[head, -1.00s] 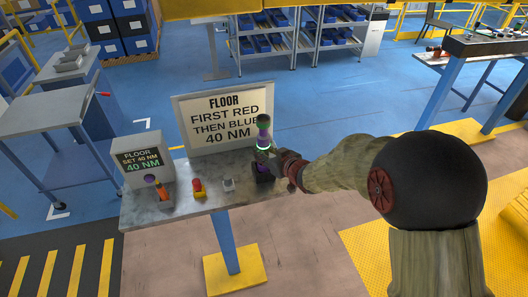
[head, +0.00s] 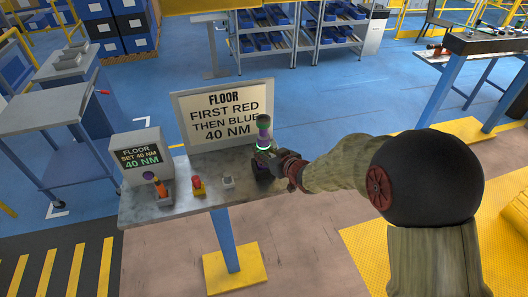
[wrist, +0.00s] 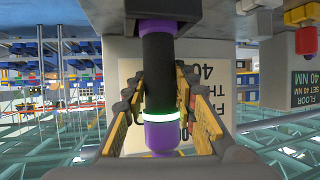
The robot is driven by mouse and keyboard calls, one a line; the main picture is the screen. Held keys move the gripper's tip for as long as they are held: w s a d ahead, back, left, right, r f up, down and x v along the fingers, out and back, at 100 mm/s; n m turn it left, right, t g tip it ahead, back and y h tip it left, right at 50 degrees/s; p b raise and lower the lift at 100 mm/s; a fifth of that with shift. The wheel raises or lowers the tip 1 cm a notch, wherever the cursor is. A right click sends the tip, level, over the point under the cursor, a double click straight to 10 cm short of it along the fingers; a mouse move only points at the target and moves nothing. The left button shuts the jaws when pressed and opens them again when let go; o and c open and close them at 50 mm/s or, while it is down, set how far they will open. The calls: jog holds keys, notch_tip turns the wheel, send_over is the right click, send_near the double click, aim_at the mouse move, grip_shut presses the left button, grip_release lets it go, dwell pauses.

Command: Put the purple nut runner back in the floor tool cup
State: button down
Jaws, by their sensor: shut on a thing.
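The purple nut runner (head: 263,124) stands upright over the right part of the small metal table, with a purple top, dark body and glowing green-white ring. It also shows upside down in the wrist view (wrist: 157,75), between the yellow-padded fingers. My gripper (head: 266,154) is shut on its body. It also fills the wrist view's middle (wrist: 160,105). The dark floor tool cup (head: 262,173) is just below, partly hidden by my gripper. The runner's lower end is at the cup; I cannot tell how deep it sits.
The FLOOR sign (head: 225,115) stands close behind the runner. An orange tool (head: 161,187) in a holder, a red button on a yellow base (head: 198,187) and a small grey block (head: 227,182) are on the table to the left. The display box (head: 138,157) stands behind them.

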jog(key=shift+w+f, duration=0.1)
jog(key=c, duration=1.8)
grip_release()
jog(key=o, duration=0.4)
jog(key=shift+o, duration=0.3)
jog(key=shift+f, duration=0.1)
jog(key=shift+s+f, duration=0.15)
jog(key=shift+s, duration=0.05)
jog(key=shift+s+d+r, duration=0.2)
jog(key=shift+s+r, duration=0.05)
jog(key=shift+r, duration=0.05)
jog(key=p+v, duration=0.3)
jog(key=v, duration=0.3)
